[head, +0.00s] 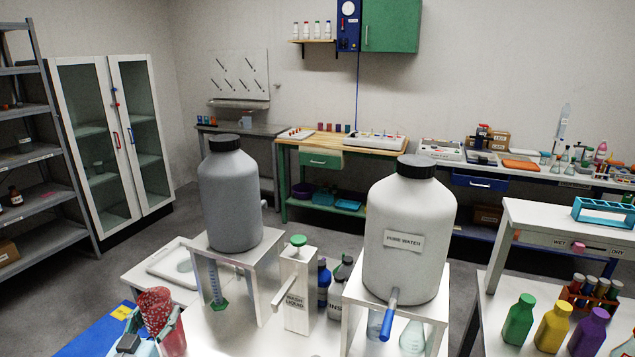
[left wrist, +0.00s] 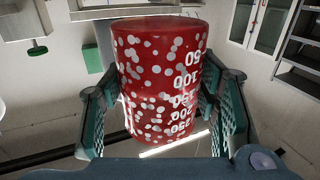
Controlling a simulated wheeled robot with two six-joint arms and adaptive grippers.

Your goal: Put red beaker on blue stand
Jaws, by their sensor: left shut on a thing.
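The red beaker (head: 154,302), dotted white, is at the lower left of the head view. My right gripper is not in view.
A white table (head: 250,340) lies right of the beaker, with a grey jug (head: 230,200) and a white water jug (head: 408,235) on raised stands. A wash-liquid dispenser (head: 297,290) stands between them. Coloured bottles (head: 553,328) are at the lower right.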

